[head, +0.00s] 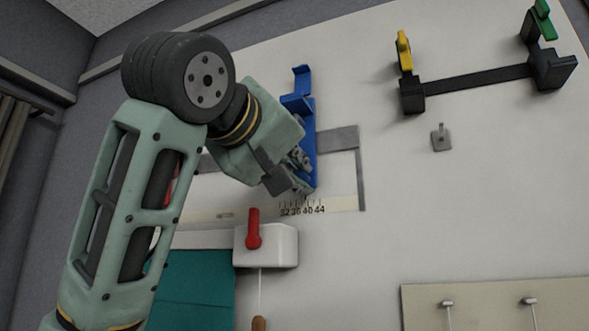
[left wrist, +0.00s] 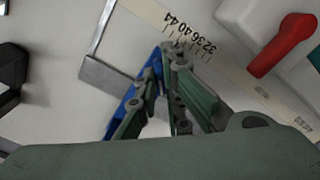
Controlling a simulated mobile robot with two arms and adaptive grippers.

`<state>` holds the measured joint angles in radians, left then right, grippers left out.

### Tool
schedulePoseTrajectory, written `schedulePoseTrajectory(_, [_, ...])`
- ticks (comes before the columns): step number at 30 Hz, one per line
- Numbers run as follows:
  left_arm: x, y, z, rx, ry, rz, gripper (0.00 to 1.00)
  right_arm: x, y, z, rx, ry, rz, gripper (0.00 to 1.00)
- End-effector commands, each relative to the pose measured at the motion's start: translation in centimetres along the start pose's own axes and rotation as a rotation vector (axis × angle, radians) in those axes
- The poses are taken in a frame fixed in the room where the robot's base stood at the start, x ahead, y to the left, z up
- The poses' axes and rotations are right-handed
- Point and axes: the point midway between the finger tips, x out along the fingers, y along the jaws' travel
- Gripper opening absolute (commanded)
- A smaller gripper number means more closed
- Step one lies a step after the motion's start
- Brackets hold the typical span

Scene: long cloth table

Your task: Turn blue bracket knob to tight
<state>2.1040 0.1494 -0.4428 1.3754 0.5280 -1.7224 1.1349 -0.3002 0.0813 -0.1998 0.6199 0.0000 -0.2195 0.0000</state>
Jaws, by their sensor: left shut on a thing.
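The blue bracket (head: 307,112) sits on the grey rail (head: 342,139) above a number scale (head: 302,210) in the head view. In the left wrist view the blue bracket (left wrist: 121,118) shows beside and behind my fingers. My left gripper (head: 302,168) is at the bracket's lower end. In the left wrist view my left gripper (left wrist: 168,58) has its fingertips close together against the bracket, near the scale. It is shut on the knob there, which the fingers hide. I cannot see how far the knob is turned. My right gripper is in neither view.
A white box with a red lever (head: 253,229) stands just below the scale. A black bar with yellow (head: 404,52) and green (head: 543,20) levers is at the upper right. A small grey hook (head: 441,138) stands on the open pale surface.

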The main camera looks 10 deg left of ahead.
Motion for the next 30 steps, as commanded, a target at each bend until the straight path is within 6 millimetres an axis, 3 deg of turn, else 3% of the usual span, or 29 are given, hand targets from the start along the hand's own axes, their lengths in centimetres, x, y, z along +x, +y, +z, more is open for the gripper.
schedulePoseTrajectory(15, [0.16, -0.17, 0.37, 0.428, -0.01, -0.005, 0.0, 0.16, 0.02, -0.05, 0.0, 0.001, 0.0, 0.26])
schedulePoseTrajectory(30, [0.2, -0.22, 0.44, 0.576, -0.013, -0.004, 0.0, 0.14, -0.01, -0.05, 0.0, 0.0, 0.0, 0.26])
